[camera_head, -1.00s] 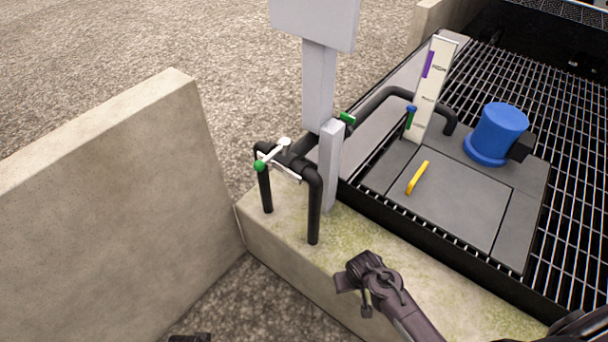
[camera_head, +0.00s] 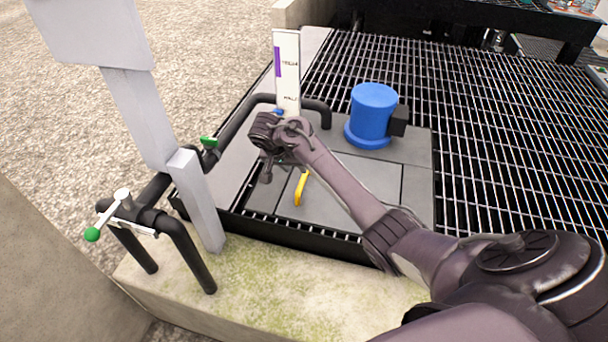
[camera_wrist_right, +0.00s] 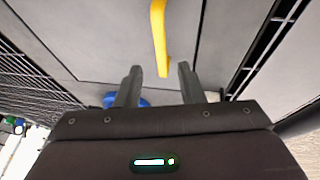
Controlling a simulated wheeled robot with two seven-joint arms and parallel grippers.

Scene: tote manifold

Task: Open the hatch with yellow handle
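The hatch (camera_head: 352,190) is a flat grey panel set in a grey platform, and it looks closed. Its yellow handle (camera_head: 301,187) is a short bar near the panel's left edge. My right gripper (camera_head: 268,177) is over the platform beside the handle in the head view, pointing down. In the right wrist view, the gripper's two fingers (camera_wrist_right: 157,76) are apart with nothing held between them. The handle (camera_wrist_right: 159,38) extends from the top of that view to near the gap between the fingertips. I cannot tell whether they touch it. My left gripper is not in view.
A blue cylinder (camera_head: 373,112) stands behind the hatch. A white sign post (camera_head: 287,75) and black pipe (camera_head: 318,104) are close behind my gripper. A grey post (camera_head: 196,200) and black pipes with a green-tipped valve (camera_head: 92,234) stand at left. Metal grating (camera_head: 500,130) lies right.

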